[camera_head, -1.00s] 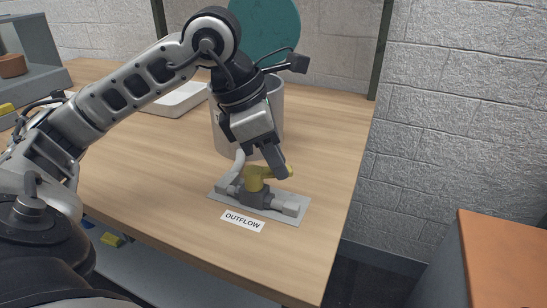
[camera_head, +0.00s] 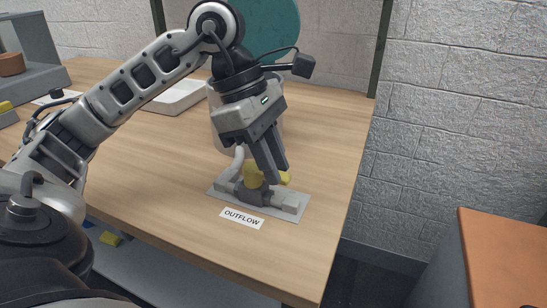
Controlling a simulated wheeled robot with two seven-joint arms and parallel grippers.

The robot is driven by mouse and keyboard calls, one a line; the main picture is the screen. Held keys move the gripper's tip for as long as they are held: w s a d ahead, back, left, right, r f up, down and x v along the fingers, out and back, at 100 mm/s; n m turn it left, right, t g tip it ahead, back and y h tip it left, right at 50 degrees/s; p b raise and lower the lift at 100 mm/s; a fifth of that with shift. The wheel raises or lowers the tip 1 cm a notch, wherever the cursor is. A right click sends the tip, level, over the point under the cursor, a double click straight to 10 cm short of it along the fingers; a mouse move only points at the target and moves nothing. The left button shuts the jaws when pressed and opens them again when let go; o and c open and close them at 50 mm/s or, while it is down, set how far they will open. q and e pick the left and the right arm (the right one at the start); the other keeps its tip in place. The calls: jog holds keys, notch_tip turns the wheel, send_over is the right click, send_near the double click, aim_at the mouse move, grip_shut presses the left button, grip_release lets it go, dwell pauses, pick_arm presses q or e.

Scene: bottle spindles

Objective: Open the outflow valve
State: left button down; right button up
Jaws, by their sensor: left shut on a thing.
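The outflow valve (camera_head: 257,195) is a grey body with pipe stubs on a flat grey plate on the wooden table. Its yellow handle (camera_head: 253,178) sits on top, partly hidden by my fingers, with a yellow end showing to the right of them. A white label reading OUTFLOW (camera_head: 242,218) lies in front of the plate. My left gripper (camera_head: 272,177) reaches down from above and is shut on the yellow handle. My right gripper is not in view.
A light grey cylindrical container (camera_head: 217,125) stands behind the valve, linked by a pale pipe. A white tray (camera_head: 180,98) lies behind it to the left. The table's right edge is close to the valve. An orange-topped surface (camera_head: 510,255) is at lower right.

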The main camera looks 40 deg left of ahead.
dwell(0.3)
pick_arm(q)
jog(key=c, duration=1.3)
grip_release()
jog(key=shift+c, duration=0.2)
jog(key=shift+o, duration=0.3)
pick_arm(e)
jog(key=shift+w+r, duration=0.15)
pick_arm(q)
jog(key=shift+r, duration=0.15)
jog(key=p+v, duration=0.4)
jog(key=v, duration=1.1)
jog(key=shift+r+p, duration=0.35)
jog(key=shift+p, duration=0.05)
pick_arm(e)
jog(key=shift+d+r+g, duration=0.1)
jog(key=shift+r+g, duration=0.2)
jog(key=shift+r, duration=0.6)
pick_arm(q)
jog(key=shift+a, duration=0.15)
